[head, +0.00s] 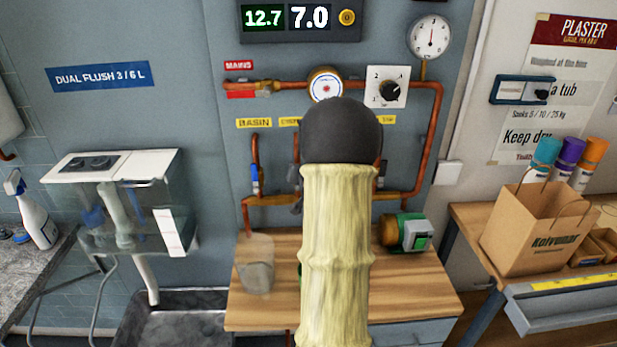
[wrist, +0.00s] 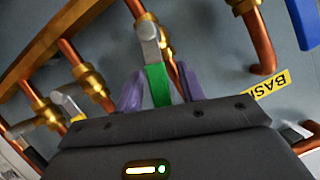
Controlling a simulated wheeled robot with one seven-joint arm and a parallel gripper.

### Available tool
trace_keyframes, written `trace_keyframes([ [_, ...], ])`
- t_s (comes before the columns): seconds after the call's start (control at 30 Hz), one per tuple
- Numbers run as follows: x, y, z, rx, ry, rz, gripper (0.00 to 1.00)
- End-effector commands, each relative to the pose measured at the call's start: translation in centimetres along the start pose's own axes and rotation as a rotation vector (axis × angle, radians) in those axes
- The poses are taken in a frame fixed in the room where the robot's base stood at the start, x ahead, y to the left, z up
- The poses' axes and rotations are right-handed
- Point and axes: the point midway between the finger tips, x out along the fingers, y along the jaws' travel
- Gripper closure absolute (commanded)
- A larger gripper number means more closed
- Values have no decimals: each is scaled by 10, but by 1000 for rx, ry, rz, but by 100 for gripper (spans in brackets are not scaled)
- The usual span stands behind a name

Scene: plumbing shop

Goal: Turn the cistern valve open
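In the wrist view, a valve lever with a grey metal neck and a green grip (wrist: 157,86) sits on a copper pipe with brass fittings. It is the valve beside the one under the BASIN label (wrist: 271,84); its own label is not readable here. My gripper (wrist: 158,90) has its two purple fingers on either side of the green grip. A gap shows at the right finger, so the gripper looks open around the grip. In the head view my arm hides the gripper and this valve; a yellow label (head: 289,121) beside BASIN is partly covered.
A blue-handled valve (head: 254,180) is left of my arm; its blue handle also shows in the wrist view (wrist: 296,22). Another valve lever (wrist: 66,104) is at the left there. A clear cistern (head: 130,210) hangs at left. Below are a wooden bench (head: 420,290) and a jug (head: 255,264).

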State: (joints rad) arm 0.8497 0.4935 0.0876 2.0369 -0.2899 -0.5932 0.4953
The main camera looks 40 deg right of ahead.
Motion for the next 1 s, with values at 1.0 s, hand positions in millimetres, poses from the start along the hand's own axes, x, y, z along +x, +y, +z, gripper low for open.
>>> trace_keyframes([
  [1.0,-154,1,-1,0,0,4,61],
])
